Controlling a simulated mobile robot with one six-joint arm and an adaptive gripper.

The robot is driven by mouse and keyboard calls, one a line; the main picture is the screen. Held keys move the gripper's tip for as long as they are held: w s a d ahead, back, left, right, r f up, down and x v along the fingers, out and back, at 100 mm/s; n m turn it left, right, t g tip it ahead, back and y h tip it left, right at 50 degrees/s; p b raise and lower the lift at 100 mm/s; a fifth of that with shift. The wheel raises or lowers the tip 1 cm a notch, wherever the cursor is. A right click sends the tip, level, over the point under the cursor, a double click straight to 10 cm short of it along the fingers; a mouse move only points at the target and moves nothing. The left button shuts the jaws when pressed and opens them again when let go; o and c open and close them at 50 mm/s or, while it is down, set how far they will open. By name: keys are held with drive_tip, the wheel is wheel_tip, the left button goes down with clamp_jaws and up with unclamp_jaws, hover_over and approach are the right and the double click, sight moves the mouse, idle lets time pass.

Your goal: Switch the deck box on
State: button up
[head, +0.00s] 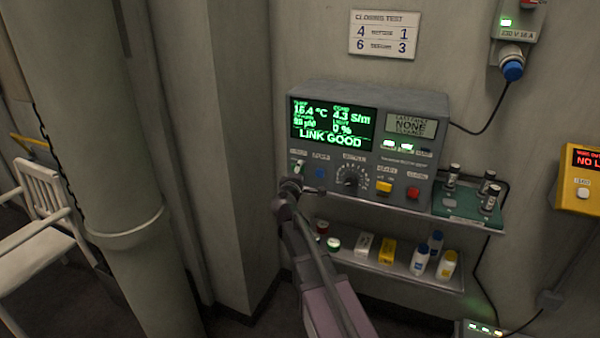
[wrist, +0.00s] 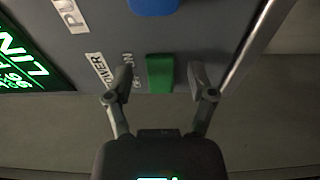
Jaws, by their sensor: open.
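The deck box (head: 384,150) is a grey instrument on a wall shelf in the head view. Its green display (head: 333,124) is lit and reads LINK GOOD, with a temperature and other values. In the wrist view a green power switch (wrist: 160,73) sits on the panel beside the label POWER (wrist: 101,70). My gripper (wrist: 163,78) is open, with one finger on each side of the green switch. I cannot tell whether either finger touches it. In the head view my gripper (head: 297,187) is at the lower left of the panel and partly hides that corner.
A blue button (head: 320,173), a dial (head: 351,179), a yellow button (head: 384,187) and a red button (head: 413,192) line the panel. A green tray with metal cylinders (head: 466,206) stands at right. Bottles (head: 446,264) stand on the lower shelf (head: 400,276). A thick pipe (head: 105,150) is at left.

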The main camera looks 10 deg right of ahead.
drive_tip(key=v, duration=1.2)
idle(0.3)
drive_tip(key=s+d+f+m+g+p, duration=0.6)
drive_tip(key=s+d+m+g, duration=0.2)
drive_tip(key=s+m+g, duration=0.1)
drive_tip(key=s+a+f+m+g+y+p, duration=0.1)
drive_tip(key=s+a+g+y+p, duration=0.1)
drive_tip(key=s, duration=0.4)
drive_tip(key=s+a+f+m+g+y+p, duration=0.1)
drive_tip(key=s+a+m+g+y+p, duration=0.1)
drive_tip(key=s+a+g+y, duration=0.2)
drive_tip(key=shift+s+a+m+g+y+p, duration=0.35)
drive_tip(key=shift+s+g+y, duration=0.15)
drive_tip(key=shift+s+y, duration=0.55)
drive_tip(key=shift+w, duration=0.15)
idle(0.9)
